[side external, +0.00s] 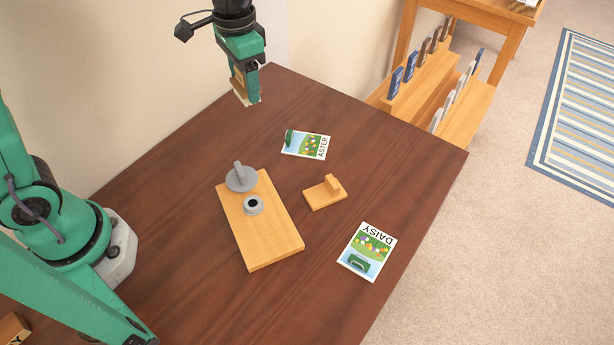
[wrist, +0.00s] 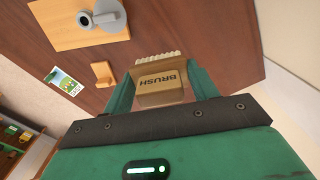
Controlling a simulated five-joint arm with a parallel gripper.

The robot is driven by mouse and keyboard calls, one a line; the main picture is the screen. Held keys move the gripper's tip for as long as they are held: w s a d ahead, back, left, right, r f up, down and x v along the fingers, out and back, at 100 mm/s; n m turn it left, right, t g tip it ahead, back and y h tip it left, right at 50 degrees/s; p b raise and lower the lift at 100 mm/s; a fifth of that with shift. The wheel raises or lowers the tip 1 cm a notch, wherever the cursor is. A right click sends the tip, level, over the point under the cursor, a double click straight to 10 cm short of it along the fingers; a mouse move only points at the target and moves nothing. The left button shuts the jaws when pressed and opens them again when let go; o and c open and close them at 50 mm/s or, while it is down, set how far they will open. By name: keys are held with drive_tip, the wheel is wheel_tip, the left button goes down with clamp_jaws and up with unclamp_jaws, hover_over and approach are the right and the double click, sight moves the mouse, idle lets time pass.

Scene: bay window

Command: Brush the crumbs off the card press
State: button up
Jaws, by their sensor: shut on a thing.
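My gripper (side external: 252,92) is raised above the far end of the table and shut on a tan brush (wrist: 161,84). My gripper is well apart from the board. I cannot make out crumbs.
A small wooden block with an upright piece (side external: 325,194) stands right of the board. An ASTER card (side external: 308,146) lies behind it and a DAISY card (side external: 368,250) lies in front. A wall borders the table's far left side. A wooden rack (side external: 432,92) stands beyond the table.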

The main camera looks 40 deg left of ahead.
drive_tip(key=s+d+f+m, duration=0.3)
drive_tip(key=s+d+m, duration=0.3)
drive_tip(key=d, duration=0.3)
drive_tip(key=s+d+f+m, duration=0.3)
drive_tip(key=s+d+m, duration=0.3)
drive_tip(key=d, duration=0.3)
drive_tip(key=shift+s+m, duration=0.2)
drive_tip(key=shift+m, duration=0.6)
drive_tip(key=shift+f, duration=0.1)
